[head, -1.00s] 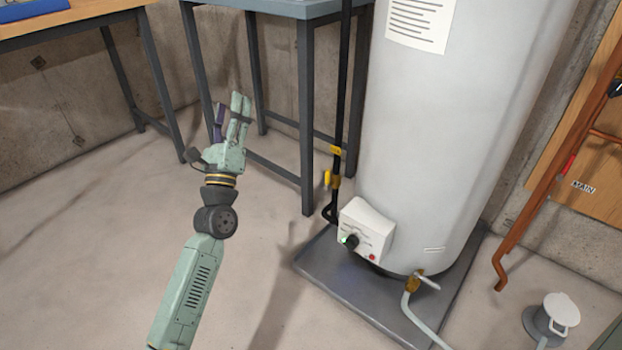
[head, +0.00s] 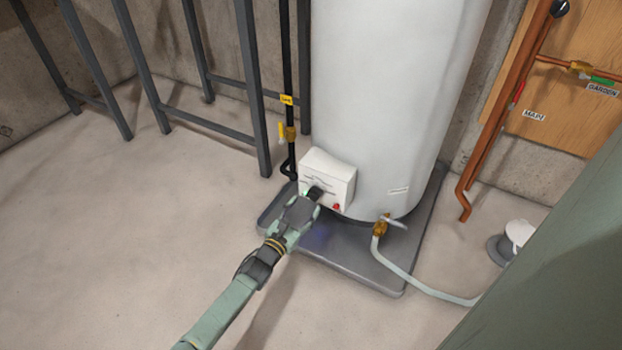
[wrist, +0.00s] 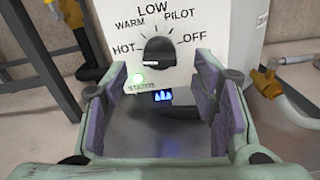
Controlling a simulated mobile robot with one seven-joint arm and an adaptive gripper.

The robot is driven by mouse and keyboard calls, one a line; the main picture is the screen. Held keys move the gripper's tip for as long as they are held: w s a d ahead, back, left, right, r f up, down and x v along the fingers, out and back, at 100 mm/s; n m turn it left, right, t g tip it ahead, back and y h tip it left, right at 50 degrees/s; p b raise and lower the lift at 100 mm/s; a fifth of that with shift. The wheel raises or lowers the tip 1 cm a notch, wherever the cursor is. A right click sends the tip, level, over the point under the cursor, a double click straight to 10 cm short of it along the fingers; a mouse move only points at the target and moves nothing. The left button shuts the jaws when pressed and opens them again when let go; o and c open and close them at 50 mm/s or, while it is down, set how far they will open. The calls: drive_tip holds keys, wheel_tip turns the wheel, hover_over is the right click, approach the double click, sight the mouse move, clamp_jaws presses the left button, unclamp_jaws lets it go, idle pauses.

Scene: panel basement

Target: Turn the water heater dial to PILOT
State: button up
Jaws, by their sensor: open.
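The water heater (head: 385,90) is a tall pale grey tank with a white control box (head: 335,175) low on its front. In the wrist view the black dial (wrist: 158,52) sits among the labels HOT, WARM, LOW, PILOT and OFF. A short white mark shows on the dial's lower face; I cannot tell which label the dial is set to. My gripper (wrist: 163,92) is open and empty, with its purple-padded fingers left and right, below the dial in the picture. In the head view my gripper (head: 309,199) is right in front of the box and partly hides the dial.
A black gas pipe with a yellow valve (head: 288,132) stands left of the tank. A drain tap (head: 381,227) with a grey hose is at right.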

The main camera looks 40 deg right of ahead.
sight(310, 199)
drive_tip(key=shift+b+x, duration=0.55)
drive_tip(key=shift+x, duration=2.1)
drive_tip(key=c, duration=1.1)
drive_tip(key=shift+c, duration=0.2)
